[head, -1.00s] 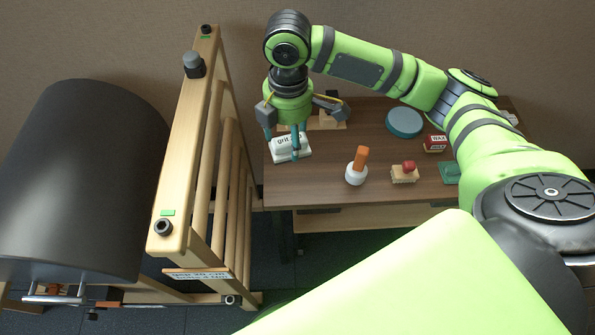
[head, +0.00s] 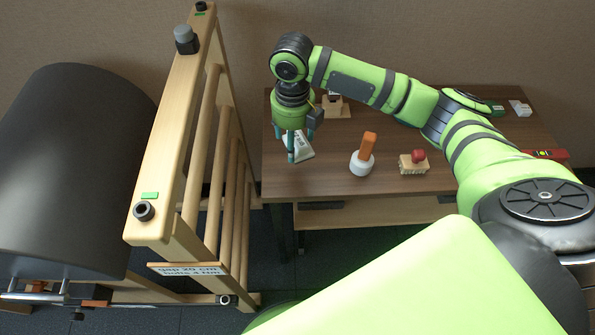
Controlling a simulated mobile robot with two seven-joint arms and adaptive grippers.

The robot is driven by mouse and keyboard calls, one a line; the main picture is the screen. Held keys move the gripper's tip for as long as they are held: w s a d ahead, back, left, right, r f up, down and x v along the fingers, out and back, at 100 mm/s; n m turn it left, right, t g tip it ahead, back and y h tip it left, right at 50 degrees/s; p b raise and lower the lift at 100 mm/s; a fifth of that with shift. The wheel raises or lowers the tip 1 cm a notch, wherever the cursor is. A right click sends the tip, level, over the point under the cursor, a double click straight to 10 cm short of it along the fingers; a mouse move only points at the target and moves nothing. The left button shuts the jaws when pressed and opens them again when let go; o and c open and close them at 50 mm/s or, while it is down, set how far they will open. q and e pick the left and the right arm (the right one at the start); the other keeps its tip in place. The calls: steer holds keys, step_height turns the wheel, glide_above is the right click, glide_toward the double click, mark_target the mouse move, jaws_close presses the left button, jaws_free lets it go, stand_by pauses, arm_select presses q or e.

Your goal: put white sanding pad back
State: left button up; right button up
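The white sanding pad (head: 299,148), with dark lettering on its face, is at the left end of the brown table (head: 318,185). It sits slanted at my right gripper's fingers, which cover part of it. My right gripper (head: 297,145) points down, with its teal fingers at the pad, and appears shut on it. I cannot tell whether the pad touches the table. My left gripper is not in view.
A white-based tool with an orange handle (head: 367,146) and a wooden brush with a red knob (head: 413,162) stand right of the pad. A wooden block (head: 336,106) is behind. A wooden frame (head: 165,130) rises left of the table. A red level (head: 546,155) lies far right.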

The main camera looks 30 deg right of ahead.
mark_target(294, 173)
step_height(294, 173, down, 10)
stand_by(0.5)
steer(key=shift+f, duration=0.15)
steer(key=o, duration=1.1)
step_height(294, 173, up, 12)
steer(key=shift+r, duration=0.2)
